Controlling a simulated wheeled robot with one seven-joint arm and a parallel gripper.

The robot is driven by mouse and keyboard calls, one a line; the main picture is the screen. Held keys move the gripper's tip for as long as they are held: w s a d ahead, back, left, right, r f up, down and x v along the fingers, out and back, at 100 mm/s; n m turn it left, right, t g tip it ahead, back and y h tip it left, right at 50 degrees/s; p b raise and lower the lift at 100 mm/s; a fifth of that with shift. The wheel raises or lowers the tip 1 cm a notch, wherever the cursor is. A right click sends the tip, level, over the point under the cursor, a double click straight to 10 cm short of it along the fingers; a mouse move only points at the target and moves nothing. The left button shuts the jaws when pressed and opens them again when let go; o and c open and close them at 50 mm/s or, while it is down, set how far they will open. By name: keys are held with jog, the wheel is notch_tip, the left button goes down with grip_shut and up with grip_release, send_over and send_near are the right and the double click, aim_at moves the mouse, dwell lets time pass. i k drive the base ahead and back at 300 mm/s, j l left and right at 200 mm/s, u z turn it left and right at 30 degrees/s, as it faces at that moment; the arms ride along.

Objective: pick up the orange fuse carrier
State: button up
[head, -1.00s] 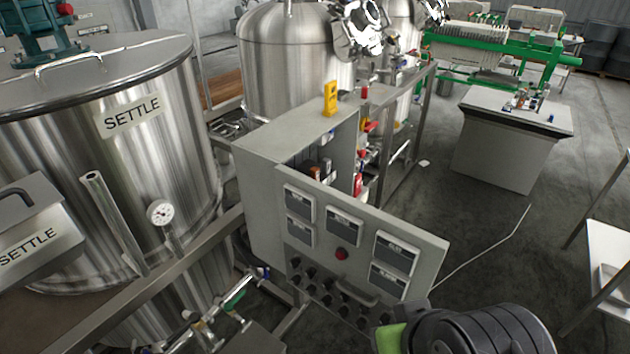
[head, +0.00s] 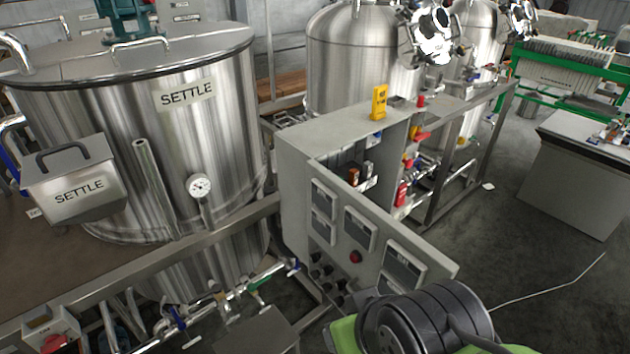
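A small orange block (head: 353,176), which looks like the orange fuse carrier, sits inside the open grey control cabinet (head: 296,200). Small dark and pale parts (head: 367,170) stand beside it. The cabinet door is swung open toward me and hides the lower part of the inside. A dark, rounded, ribbed part of my own arm shows at the bottom, in front of the door's lower right. My gripper's fingers are not in view.
A yellow device (head: 379,102) stands on the cabinet's top. The open door (head: 375,235) carries several meters, a red button and knobs. A steel SETTLE tank (head: 110,130) stands left, with pipes and valves below.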

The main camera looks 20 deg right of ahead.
aim_at(353, 178)
jog(key=l+u, duration=0.2)
jog(key=u, duration=0.3)
jog(key=l+u, duration=0.25)
jog(key=u, duration=0.25)
jog(key=k+l+u, duration=0.1)
jog(key=u, duration=0.4)
jog(key=k+l+u, duration=0.1)
jog(key=l+u, duration=0.15)
jog(key=u, duration=0.25)
jog(key=k+l+u, duration=0.1)
jog(key=u, duration=0.4)
jog(key=k+l+u, duration=0.15)
jog(key=u, duration=0.2)
jog(key=k+l+u, duration=0.2)
jog(key=u, duration=0.2)
jog(key=k+l+u, duration=0.1)
jog(key=u, duration=0.25)
jog(key=k+l+u, duration=0.25)
jog(key=k, duration=0.2)
jog(key=k+l+u, duration=0.25)
jog(key=k, duration=0.25)
jog(key=k+l+u, duration=0.3)
jog(key=k, duration=0.2)
jog(key=j, duration=0.1)
